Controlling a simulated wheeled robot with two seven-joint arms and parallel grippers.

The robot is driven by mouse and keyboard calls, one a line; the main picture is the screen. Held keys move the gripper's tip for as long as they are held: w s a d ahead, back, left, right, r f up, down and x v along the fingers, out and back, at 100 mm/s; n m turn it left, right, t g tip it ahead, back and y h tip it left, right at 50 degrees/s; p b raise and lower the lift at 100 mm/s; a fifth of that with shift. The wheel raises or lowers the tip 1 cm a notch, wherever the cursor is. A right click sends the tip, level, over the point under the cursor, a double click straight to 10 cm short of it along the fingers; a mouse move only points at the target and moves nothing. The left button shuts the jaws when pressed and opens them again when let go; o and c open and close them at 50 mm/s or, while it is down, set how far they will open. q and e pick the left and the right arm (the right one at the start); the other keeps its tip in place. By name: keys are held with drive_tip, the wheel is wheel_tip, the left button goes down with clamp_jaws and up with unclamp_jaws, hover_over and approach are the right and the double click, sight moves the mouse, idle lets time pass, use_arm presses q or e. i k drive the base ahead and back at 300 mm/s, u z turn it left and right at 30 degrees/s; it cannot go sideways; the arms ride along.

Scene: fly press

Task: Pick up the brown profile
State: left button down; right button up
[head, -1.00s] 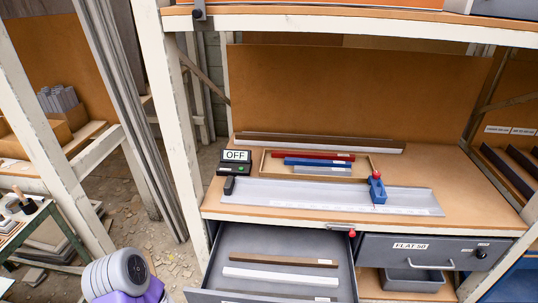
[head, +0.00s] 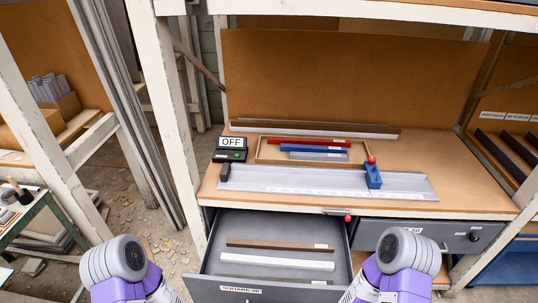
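A brown profile (head: 278,245) lies across the open drawer (head: 240,288), at the back of several bars in it. A white profile (head: 278,264) lies just in front of it, and a darker bar lies nearer the drawer front, partly cut by its edge. Another long brown bar (head: 315,128) lies at the back of the bench top. My left and right arms show at the bottom edge, left and right of the drawer. No fingers of either gripper can be seen.
The bench holds a metal channel (head: 300,181) with a blue stop (head: 373,178), a tray (head: 262,153) with red, blue and grey bars, and a box reading OFF (head: 230,153). A second drawer (head: 455,237) is shut at right. White posts flank the bench.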

sight(275, 244)
drive_tip(key=k, duration=0.5)
drive_tip(key=z, duration=1.75)
drive_tip(key=i, duration=1.2)
drive_tip(key=u, duration=2.5)
